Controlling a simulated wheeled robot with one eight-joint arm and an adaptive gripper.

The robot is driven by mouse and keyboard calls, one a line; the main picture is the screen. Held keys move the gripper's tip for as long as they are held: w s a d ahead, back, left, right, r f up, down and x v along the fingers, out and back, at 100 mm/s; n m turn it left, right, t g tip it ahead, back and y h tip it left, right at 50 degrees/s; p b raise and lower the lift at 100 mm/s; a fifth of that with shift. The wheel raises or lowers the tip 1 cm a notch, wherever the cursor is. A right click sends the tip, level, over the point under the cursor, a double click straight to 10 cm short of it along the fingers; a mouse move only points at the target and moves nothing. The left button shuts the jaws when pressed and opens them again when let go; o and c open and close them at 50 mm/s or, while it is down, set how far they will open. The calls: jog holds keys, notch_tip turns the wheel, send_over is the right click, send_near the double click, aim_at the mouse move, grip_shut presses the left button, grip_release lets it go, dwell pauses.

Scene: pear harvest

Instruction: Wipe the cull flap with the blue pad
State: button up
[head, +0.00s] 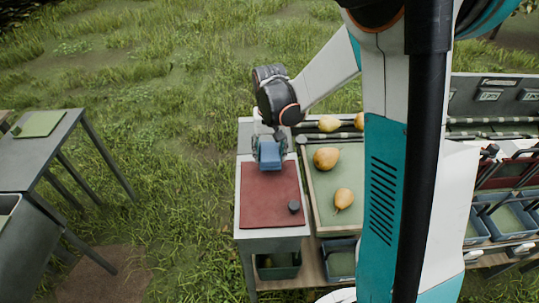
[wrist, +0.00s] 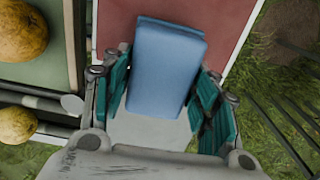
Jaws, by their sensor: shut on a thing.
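My gripper (head: 268,138) is shut on the blue pad (head: 269,155), just above the back part of a dark red panel (head: 267,196). In the wrist view the blue pad (wrist: 166,68) sits between the teal fingers of my gripper (wrist: 162,92), with the red panel (wrist: 222,22) beneath. I cannot tell whether the pad touches the panel. The panel lies flat on a grey table and has a small dark knob (head: 294,207) near its front right corner. Another dark red surface (head: 507,173) shows at the right. I cannot tell which is the cull flap.
A green-lined tray (head: 318,219) with pears (head: 327,158) lies right of the red panel, with more pears behind it. Blue-grey bins (head: 490,222) stand at the right. A separate grey table (head: 70,128) stands far left, with grass between.

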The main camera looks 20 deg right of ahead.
jog(key=shift+w+r+p, duration=0.3)
jog(key=shift+r+p, duration=0.15)
jog(key=shift+r, duration=0.35)
jog(key=shift+s+r+p, duration=0.15)
jog(key=shift+r+p, duration=0.95)
jog(key=shift+r, duration=0.65)
